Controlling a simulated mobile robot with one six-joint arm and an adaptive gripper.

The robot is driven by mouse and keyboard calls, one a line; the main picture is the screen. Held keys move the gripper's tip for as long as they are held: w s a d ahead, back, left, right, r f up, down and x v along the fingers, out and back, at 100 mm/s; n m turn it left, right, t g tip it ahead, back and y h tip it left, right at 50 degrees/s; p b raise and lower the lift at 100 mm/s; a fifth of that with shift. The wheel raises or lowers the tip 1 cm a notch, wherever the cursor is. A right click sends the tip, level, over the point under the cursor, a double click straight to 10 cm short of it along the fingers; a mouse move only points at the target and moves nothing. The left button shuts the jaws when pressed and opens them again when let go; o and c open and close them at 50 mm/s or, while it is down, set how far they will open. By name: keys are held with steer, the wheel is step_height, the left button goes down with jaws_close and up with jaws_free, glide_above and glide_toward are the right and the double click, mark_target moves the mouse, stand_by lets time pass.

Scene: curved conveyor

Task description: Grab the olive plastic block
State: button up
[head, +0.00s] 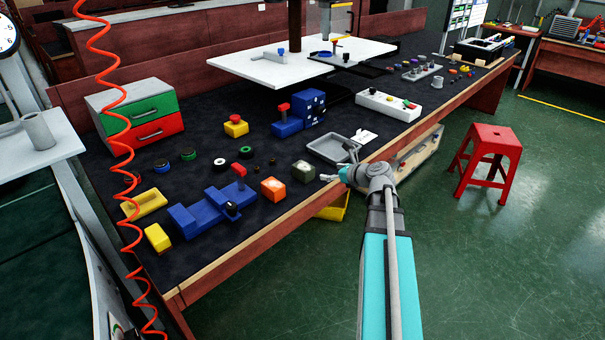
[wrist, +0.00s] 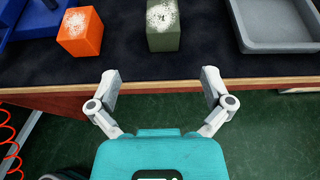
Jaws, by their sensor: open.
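The olive plastic block (head: 304,171) lies on the dark bench top near its front edge, with a worn white patch on its top. In the wrist view the olive block (wrist: 163,27) stands at the top middle, ahead of the gap between my fingers. My gripper (wrist: 161,90) is open and empty, with its fingertips near the wooden front edge and short of the block. In the head view my gripper (head: 332,177) is just to the right of the olive block, at the bench edge.
An orange block (head: 273,189) lies left of the olive block; the wrist view shows it too (wrist: 80,33). A grey tray (head: 329,150) is on the right. A blue vise-like device (head: 205,212) lies further left. A red stool (head: 488,160) stands on the floor.

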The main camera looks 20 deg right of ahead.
steer(key=b, duration=0.3)
glide_toward(304, 166)
steer(key=x, duration=0.3)
steer(key=shift+w+a+f, duration=0.15)
steer(key=shift+a+f, duration=0.1)
steer(key=shift+f, duration=0.25)
steer(key=shift+w+a+f, duration=0.15)
steer(key=shift+w+a, duration=0.1)
steer(key=shift+w, duration=0.3)
steer(key=shift+b+x, duration=0.9)
steer(key=shift+x, duration=1.75)
steer(key=shift+w+d, duration=0.1)
steer(key=shift+d, duration=0.05)
steer(key=c, duration=1.1)
steer(key=shift+c, duration=0.2)
steer(key=shift+r, duration=0.3)
